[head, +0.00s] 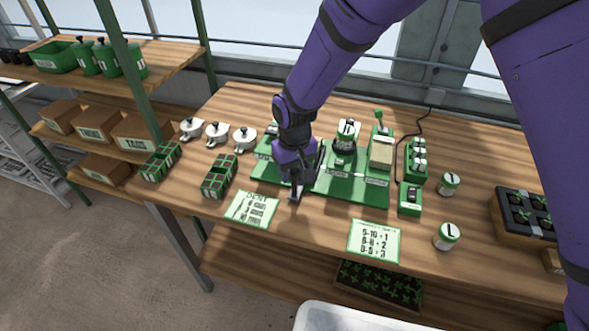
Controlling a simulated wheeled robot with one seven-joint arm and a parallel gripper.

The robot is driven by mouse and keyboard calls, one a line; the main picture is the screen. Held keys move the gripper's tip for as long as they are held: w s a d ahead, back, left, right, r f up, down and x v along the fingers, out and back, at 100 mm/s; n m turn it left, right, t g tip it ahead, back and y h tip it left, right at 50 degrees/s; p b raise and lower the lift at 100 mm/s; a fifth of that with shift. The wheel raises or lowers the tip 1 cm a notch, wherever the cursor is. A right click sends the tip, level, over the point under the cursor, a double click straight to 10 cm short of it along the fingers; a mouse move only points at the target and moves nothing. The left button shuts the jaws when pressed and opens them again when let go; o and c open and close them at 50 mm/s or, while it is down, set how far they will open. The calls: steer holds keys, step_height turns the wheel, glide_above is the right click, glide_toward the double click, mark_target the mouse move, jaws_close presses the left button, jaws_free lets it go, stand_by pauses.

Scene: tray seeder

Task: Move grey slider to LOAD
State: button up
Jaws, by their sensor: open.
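A green seeder board (335,186) lies on the wooden bench, with several white labels along it that are too small to read, so I cannot tell which one says LOAD. My gripper (297,184) points down at the front left part of the board, with its jaws open. A small grey piece (294,194) shows at the fingertips by the board's front edge; I cannot tell whether it is the grey slider or a fingertip. My gripper and wrist hide the board's middle left part.
White-lidded pots (217,135) and green divided trays (219,177) sit left. Cards (252,209) lie in front. Jars (446,236) and a seedling tray (524,212) stand right.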

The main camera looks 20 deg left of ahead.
step_height(320, 180, up, 11)
stand_by(0.5)
stand_by(0.3)
steer(key=s+d+r+m+t+y, duration=0.1)
steer(key=d+r+m, duration=0.1)
steer(key=d+r, duration=0.95)
steer(key=d+r+m+t, duration=0.1)
steer(key=d+r+m, duration=0.1)
steer(key=d+r, duration=0.95)
steer(key=s+d+m+t+h, duration=0.1)
steer(key=s+d+m+t, duration=0.2)
steer(key=s+d, duration=1.5)
steer(key=shift+d+m, duration=0.8)
steer(key=shift+d, duration=1)
steer(key=shift+s+f, duration=0.1)
